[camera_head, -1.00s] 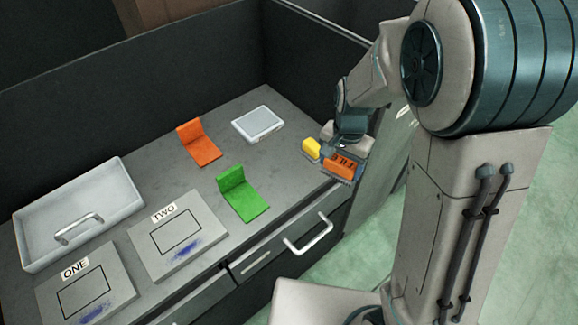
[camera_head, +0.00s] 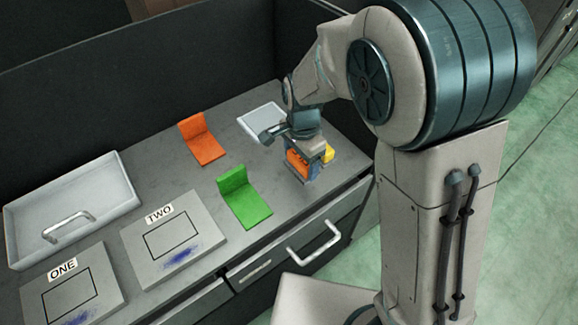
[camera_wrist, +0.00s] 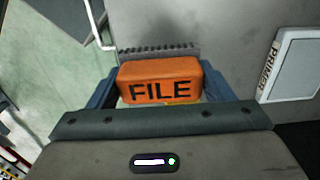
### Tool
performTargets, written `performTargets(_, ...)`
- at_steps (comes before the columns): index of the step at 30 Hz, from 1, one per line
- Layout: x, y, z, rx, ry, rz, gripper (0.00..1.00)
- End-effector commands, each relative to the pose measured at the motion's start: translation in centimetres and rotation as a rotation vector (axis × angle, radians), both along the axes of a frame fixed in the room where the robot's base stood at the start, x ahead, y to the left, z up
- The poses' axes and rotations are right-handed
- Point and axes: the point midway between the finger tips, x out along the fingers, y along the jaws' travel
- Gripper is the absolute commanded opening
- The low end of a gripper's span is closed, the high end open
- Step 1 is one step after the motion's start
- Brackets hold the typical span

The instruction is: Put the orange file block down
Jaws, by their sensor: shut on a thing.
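The orange file block (camera_head: 299,164), lettered FILE, is between the fingers of my gripper (camera_head: 304,169), over the right part of the grey worktop. In the wrist view the block (camera_wrist: 160,82) sits between the two blue fingers of my gripper (camera_wrist: 159,90), which are shut on its sides. A grey serrated strip (camera_wrist: 158,52) shows along its far side. I cannot tell whether the block touches the worktop. A yellow block (camera_head: 328,154) is just right of my gripper, partly hidden behind it.
The grey worktop (camera_head: 160,160) holds a green bracket (camera_head: 243,198), an orange bracket (camera_head: 202,140), a white-framed primer pad (camera_head: 262,118), panels ONE (camera_head: 70,288) and TWO (camera_head: 173,238), and a white tray (camera_head: 110,200). Dark walls stand behind. A drawer handle (camera_head: 314,243) sticks out in front.

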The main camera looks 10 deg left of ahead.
Motion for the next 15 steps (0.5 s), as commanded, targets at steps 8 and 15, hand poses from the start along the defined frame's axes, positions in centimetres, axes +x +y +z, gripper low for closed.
performTargets(8, 1.1, 3.0, -1.8, 0.000, 0.000, 0.004, 0.53)
performTargets(15, 1.1, 3.1, -4.6, -0.002, 0.003, 0.004, 0.53)
